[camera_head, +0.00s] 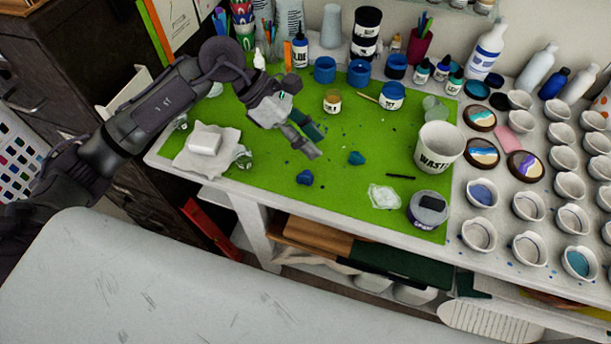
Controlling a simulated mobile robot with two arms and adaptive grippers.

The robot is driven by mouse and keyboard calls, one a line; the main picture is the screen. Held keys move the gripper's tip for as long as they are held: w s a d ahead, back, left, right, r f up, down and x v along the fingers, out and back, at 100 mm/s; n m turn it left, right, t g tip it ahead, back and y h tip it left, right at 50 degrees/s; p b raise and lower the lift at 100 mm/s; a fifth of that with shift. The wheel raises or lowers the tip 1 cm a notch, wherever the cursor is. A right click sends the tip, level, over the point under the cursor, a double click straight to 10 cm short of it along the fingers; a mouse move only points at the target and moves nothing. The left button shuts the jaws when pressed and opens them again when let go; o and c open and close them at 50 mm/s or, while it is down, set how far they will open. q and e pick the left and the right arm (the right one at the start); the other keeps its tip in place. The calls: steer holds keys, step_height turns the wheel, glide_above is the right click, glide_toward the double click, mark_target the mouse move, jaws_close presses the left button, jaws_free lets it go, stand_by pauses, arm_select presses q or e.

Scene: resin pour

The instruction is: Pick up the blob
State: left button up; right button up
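Two small dark blobs lie on the green mat (340,205): a blue one (305,177) near the mat's front edge and a teal one (356,158) farther right. I cannot tell which one the task means. My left gripper (315,144) reaches in from the left over the mat, above and behind the blue blob and left of the teal one. Its two fingers look spread, one dark teal and one grey, with no blob seen between them. It appears apart from both blobs. My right gripper is not in view.
A white block on paper (205,140) lies left. Jars and bottles line the back; several small cups (478,235) fill the right.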

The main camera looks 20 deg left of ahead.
arm_select(q)
steer(key=a+f+y, duration=0.2)
steer(key=a+y, duration=0.2)
steer(key=a, duration=0.4)
steer(key=p, duration=0.3)
glide_above(304, 175)
steer(key=a, duration=0.3)
steer(key=shift+m, duration=0.4)
steer(key=f, duration=0.7)
steer(key=shift+s+a+f, duration=0.15)
steer(key=shift+s+a, duration=0.05)
steer(key=shift+d+f, duration=0.1)
steer(key=shift+d, duration=0.05)
steer(key=p+x, duration=0.1)
steer(key=x, duration=0.1)
steer(key=p+x, duration=0.1)
steer(key=x, duration=0.1)
steer(key=shift+w+d, duration=0.25)
steer(key=shift+d, duration=0.25)
steer(key=shift+f, duration=0.35)
jaws_close()
